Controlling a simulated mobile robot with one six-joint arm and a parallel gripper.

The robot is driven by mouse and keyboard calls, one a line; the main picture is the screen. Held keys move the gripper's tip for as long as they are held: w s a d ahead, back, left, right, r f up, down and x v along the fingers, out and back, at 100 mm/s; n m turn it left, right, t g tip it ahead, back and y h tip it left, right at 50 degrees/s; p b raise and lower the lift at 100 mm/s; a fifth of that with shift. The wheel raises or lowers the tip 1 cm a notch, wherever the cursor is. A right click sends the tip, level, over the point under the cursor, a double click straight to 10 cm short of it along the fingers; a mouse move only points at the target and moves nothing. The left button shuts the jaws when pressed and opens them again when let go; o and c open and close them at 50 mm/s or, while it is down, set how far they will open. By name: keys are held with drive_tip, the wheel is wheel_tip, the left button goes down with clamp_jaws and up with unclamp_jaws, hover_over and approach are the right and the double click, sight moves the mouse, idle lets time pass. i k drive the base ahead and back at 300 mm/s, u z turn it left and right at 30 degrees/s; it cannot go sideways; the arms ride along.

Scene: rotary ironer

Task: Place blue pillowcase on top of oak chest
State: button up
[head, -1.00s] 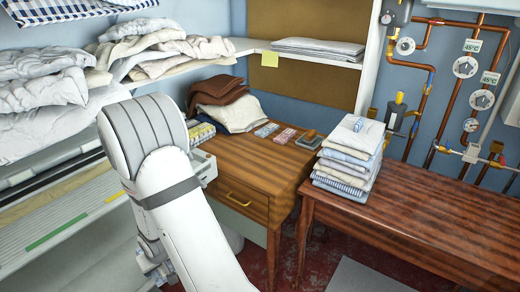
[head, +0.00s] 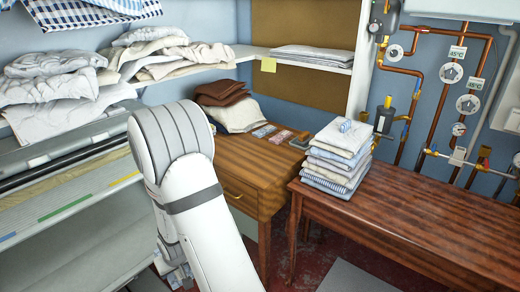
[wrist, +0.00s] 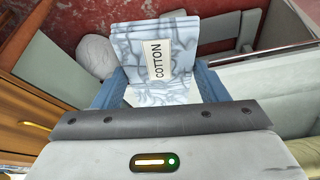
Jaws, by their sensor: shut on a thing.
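My gripper (wrist: 160,95) is shut on a folded light-blue and white patterned cloth with a white "COTTON" label (wrist: 157,60), seen in the wrist view. It looks like the blue pillowcase.
A stack of folded linen (head: 338,160) stands on a dark red-brown table (head: 420,215) at right. Brown and cream cloths (head: 232,112) and small items lie on the desk. The ironer (head: 70,190) fills the left. Crumpled white linen (head: 50,90) lies above it. Copper pipes (head: 445,100) line the right wall.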

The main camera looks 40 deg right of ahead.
sight(268, 167)
drive_tip(key=z, duration=0.85)
